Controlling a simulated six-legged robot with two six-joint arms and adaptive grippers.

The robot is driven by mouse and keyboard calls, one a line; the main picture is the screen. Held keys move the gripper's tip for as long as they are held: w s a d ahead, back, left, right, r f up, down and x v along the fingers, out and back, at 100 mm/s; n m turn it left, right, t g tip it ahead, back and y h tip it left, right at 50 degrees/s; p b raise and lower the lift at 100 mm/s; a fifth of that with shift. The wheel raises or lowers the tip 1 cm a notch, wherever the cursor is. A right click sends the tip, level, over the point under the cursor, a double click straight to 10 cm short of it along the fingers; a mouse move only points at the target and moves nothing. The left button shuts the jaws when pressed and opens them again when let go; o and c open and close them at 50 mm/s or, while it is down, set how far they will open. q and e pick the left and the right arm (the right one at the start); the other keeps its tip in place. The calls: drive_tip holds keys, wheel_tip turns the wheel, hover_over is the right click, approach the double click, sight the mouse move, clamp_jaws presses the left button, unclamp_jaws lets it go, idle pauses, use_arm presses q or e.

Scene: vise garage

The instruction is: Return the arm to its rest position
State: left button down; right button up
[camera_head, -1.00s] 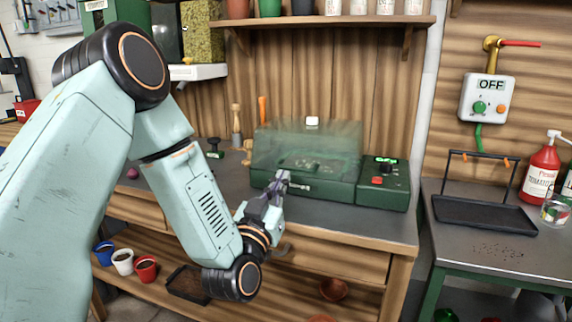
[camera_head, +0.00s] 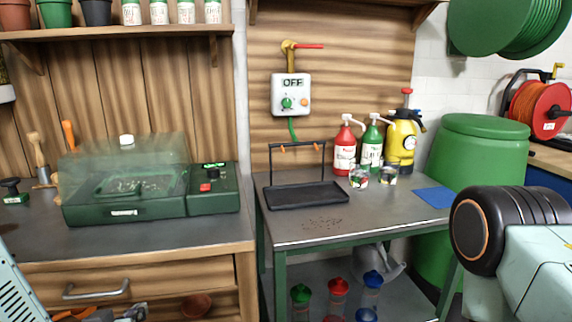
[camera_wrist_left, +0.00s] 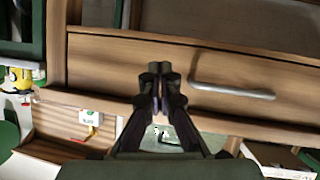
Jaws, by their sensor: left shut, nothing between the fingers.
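My left gripper (camera_head: 136,312) shows at the bottom edge of the head view, in front of the wooden bench drawer (camera_head: 150,275). Most of it is cut off there. A piece of my left arm (camera_head: 14,292) shows at the lower left corner. In the left wrist view, my left gripper (camera_wrist_left: 159,70) has its fingertips together with nothing between them. The drawer front and its metal handle (camera_wrist_left: 232,90) lie beyond the fingertips. My right arm (camera_head: 510,240) enters at the lower right of the head view; its gripper is out of frame.
A green propagator with a clear lid (camera_head: 125,205) stands on the bench. A large green barrel (camera_head: 478,150) stands at the right.

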use_arm(q)
drive_tip(key=s+d+f+g, duration=0.2)
drive_tip(key=s+f+g, duration=0.2)
drive_tip(key=s, duration=0.6)
drive_tip(key=s+d+f+m+g, duration=0.1)
drive_tip(key=s+f+g, duration=0.3)
drive_tip(key=s+f, duration=0.5)
drive_tip(key=s+d+f+m+g, duration=0.1)
drive_tip(key=s+d+f+g, duration=0.2)
drive_tip(key=s+f, duration=0.3)
drive_tip(key=s+g, duration=0.1)
drive_tip(key=s, duration=0.4)
drive_tip(key=shift+s+f+g+h+p, duration=0.15)
drive_tip(key=shift+f+g+h+p, duration=0.15)
drive_tip(key=shift+g+p, duration=0.1)
